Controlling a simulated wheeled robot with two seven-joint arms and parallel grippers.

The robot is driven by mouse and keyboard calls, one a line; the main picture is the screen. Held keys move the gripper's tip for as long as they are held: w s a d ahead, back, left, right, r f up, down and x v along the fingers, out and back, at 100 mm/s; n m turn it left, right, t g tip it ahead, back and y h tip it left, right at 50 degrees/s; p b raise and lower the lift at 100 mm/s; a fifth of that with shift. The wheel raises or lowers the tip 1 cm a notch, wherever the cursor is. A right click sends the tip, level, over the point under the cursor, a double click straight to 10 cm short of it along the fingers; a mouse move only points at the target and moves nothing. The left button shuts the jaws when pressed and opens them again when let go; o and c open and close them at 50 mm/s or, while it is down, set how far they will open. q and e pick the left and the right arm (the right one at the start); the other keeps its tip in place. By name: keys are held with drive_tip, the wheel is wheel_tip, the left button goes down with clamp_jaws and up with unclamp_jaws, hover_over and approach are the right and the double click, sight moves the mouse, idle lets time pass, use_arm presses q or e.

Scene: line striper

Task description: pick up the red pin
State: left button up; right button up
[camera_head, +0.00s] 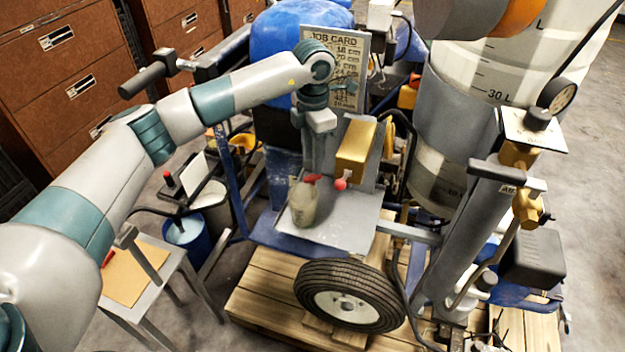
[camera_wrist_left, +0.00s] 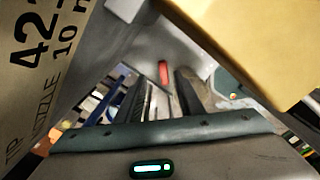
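In the left wrist view the red pin (camera_wrist_left: 163,72) shows ahead, in the gap between the fingers. My left gripper (camera_head: 318,168) points down above the shelf, next to the brass-coloured box. It also shows in the left wrist view (camera_wrist_left: 164,95), its two dark fingers apart with nothing held between them. Whether a finger touches the pin cannot be told. My right gripper is out of view.
The brass-coloured box (camera_head: 356,150) with a red knob (camera_head: 340,184) stands close on the right. The job card (camera_head: 338,62) is upright behind my wrist. A black tyre (camera_head: 350,262) is below.

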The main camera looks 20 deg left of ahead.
sight(313, 176)
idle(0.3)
use_arm(q)
drive_tip(key=shift+s+f+p, duration=0.1)
drive_tip(key=shift+f+p, duration=0.25)
drive_tip(key=shift+p, duration=0.1)
drive_tip(key=f, duration=0.1)
drive_tip(key=f+p, duration=0.2)
drive_tip(key=shift+s+d+f, duration=0.1)
drive_tip(key=shift+s+f, duration=0.2)
drive_tip(key=shift+f, duration=0.5)
clamp_jaws()
